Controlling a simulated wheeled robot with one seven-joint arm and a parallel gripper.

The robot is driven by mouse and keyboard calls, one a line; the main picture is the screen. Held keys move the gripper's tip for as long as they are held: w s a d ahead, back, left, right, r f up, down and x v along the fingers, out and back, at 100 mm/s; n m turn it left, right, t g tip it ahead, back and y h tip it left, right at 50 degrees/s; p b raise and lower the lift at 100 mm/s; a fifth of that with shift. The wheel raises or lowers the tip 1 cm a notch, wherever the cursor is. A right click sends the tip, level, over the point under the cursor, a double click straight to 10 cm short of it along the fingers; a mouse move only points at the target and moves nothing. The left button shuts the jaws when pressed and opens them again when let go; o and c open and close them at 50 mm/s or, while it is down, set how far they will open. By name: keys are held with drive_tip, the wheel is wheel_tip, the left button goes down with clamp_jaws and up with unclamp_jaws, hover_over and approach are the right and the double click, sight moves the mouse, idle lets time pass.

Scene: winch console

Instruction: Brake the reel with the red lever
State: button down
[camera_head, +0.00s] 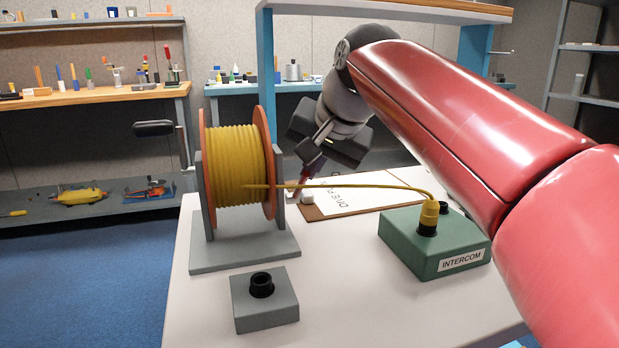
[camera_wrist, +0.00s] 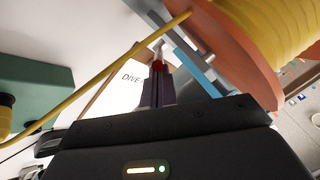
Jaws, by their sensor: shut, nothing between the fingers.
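The reel (camera_head: 237,165) stands on a grey stand at the left of the table, wound with yellow cable between orange flanges. In the wrist view its orange flange (camera_wrist: 262,80) and yellow winding fill the upper right. My gripper (camera_head: 301,180) is just right of the reel, pointing down, with its fingers shut and empty. In the wrist view the closed fingertips (camera_wrist: 157,70) are beside the grey stand frame. A small red part (camera_wrist: 156,66) shows at the fingertips, perhaps the red lever; most of it is hidden, and I cannot tell whether the fingers touch it.
The yellow cable (camera_head: 350,186) runs from the reel past my gripper to the green intercom box (camera_head: 437,245). A grey socket block (camera_head: 264,308) sits in front. A dive sheet on a board (camera_head: 365,197) lies behind. A black crank handle (camera_head: 153,128) sticks out left of the reel.

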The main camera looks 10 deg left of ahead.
drive_tip(key=s+d+f+t+y+b, duration=0.1)
drive_tip(key=t+b, duration=0.1)
drive_tip(key=b, duration=0.4)
drive_tip(key=shift+s+f+y, duration=0.3)
drive_tip(key=shift+f, duration=0.05)
drive_tip(key=shift+r, duration=0.1)
